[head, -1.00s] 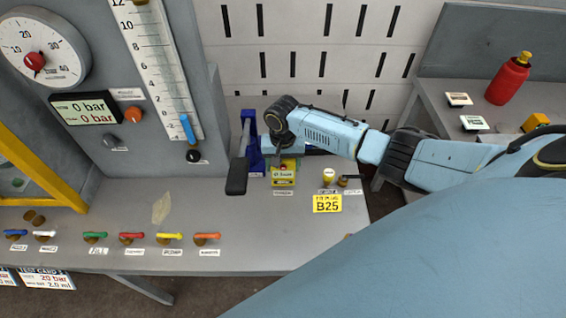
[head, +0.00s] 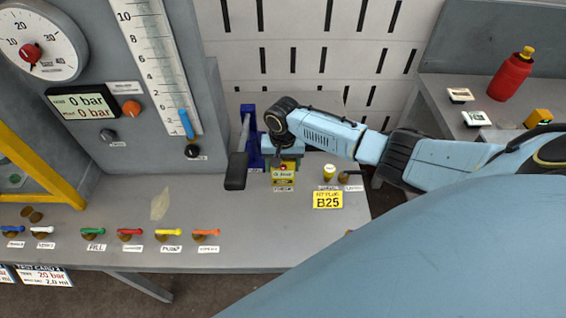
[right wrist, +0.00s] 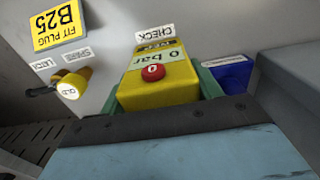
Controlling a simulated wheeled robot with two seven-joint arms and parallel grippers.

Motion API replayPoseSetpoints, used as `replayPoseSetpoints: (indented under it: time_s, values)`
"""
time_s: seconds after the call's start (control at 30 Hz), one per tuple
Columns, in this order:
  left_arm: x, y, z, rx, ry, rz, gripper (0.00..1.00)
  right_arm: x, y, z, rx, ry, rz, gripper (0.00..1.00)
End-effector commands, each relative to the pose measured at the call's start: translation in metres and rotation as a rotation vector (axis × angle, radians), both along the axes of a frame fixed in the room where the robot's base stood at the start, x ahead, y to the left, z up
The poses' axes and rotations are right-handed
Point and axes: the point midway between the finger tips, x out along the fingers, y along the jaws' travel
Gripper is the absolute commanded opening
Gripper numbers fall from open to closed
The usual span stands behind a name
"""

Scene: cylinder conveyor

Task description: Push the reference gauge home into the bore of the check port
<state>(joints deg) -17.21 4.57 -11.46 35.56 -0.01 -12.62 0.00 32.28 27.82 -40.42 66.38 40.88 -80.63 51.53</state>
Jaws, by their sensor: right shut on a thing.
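The reference gauge (head: 283,176) is a yellow block with a "0 bar" display. It stands at the back of the bench, behind a small label. In the right wrist view the gauge (right wrist: 158,88) shows a red button and a "CHECK" label lies just beyond it. My right gripper (head: 284,160) is right above the gauge and shut on it. Its fingertips are mostly hidden. The bore of the check port is hidden by the gauge, so I cannot tell how deep it sits. My left gripper is not in view.
A blue fixture (head: 253,146) with a dark-handled lever (head: 236,171) stands close left of the gauge. A yellow plug (head: 329,172) and a "B25" sign (head: 327,200) are to the right. Several coloured valve handles line the bench front. A red bottle (head: 510,77) stands on the side bench.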

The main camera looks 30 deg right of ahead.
Motion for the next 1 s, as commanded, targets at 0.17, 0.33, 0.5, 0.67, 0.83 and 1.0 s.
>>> replayPoseSetpoints:
  time_s: [0.17,0.33,0.5,0.67,0.83,1.0]
  values:
    - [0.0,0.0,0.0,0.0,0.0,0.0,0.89,0.0,0.0,-0.001,0.0,0.001,0.0,0.81]
    - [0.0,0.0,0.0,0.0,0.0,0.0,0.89,-0.001,0.0,-0.001,0.0,0.001,0.0,0.89]
    - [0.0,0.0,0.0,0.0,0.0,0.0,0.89,-0.001,0.0,-0.001,-0.002,0.003,0.0,0.89]
    - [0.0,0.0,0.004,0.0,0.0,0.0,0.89,0.0,-0.001,0.014,0.0,0.0,0.0,0.89]
    - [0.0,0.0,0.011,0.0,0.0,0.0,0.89,0.0,0.0,0.05,0.0,-0.002,0.001,0.89]
    - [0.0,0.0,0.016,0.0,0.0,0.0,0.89,0.0,0.0,0.088,-0.001,-0.002,0.001,0.89]
